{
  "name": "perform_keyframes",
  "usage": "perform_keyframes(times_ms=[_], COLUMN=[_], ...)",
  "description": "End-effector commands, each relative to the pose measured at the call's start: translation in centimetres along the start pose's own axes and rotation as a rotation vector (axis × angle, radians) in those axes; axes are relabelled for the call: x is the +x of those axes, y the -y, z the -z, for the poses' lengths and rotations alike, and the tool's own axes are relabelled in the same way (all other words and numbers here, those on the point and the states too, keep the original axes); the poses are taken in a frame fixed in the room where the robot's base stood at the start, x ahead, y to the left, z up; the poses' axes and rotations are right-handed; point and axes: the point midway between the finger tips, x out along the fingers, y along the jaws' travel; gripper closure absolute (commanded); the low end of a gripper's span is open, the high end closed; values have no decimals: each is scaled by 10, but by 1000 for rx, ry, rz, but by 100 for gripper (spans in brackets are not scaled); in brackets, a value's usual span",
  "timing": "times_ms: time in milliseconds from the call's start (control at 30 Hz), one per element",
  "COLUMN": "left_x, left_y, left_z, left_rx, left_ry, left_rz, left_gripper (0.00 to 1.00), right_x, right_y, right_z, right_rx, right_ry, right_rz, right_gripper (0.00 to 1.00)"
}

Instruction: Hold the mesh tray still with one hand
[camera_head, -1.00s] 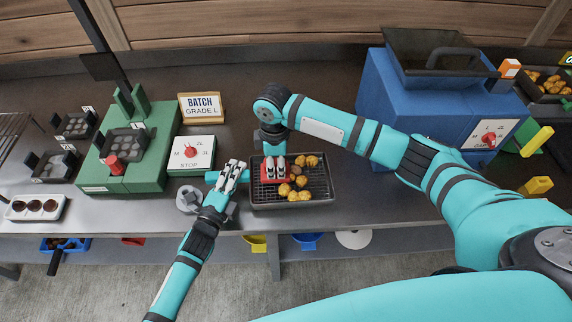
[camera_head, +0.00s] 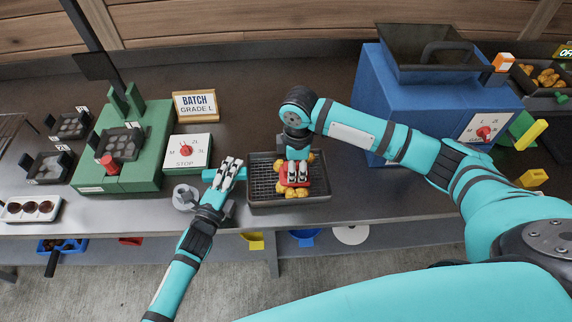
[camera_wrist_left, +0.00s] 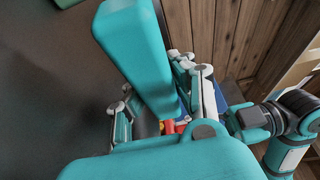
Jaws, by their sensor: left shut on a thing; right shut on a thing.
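The dark mesh tray (camera_head: 263,182) sits flat on the bench in the head view. My left gripper (camera_head: 226,175) is shut on the teal handle (camera_head: 239,175) at the tray's left side. In the left wrist view the teal handle (camera_wrist_left: 135,45) runs large between the fingers. My right gripper (camera_head: 297,173) is shut on a red tool (camera_head: 283,177) and holds it down in the tray's right half. Several golden chestnuts (camera_head: 291,192) lie around the red tool, partly hidden by it. The left half of the mesh is bare.
A grey ring-shaped object (camera_head: 184,197) stands just left of my left gripper. A white dial box (camera_head: 187,150) and a green machine (camera_head: 130,160) stand further left. A blue machine (camera_head: 395,110) stands behind my right arm. The bench's front edge is close below the tray.

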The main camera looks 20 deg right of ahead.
Motion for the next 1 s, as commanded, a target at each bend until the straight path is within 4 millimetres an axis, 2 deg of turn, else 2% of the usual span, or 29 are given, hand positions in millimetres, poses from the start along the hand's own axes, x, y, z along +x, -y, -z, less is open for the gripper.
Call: perform_keyframes(times_ms=[300,400,500,1000], left_x=[0,0,0,0], left_y=[0,0,0,-1], left_z=[-3,-3,-2,-1], left_rx=[5,5,5,4], left_ry=[4,4,3,1], left_rz=[0,-1,-1,-3], left_gripper=[100,100,100,100], right_x=[2,-1,-24,-69], right_y=[10,11,10,10], right_z=[-29,-30,-30,-29], right_rx=[1,0,0,0], right_ry=[4,2,2,0], right_rz=[2,2,-1,-2], right_gripper=[100,100,100,100])
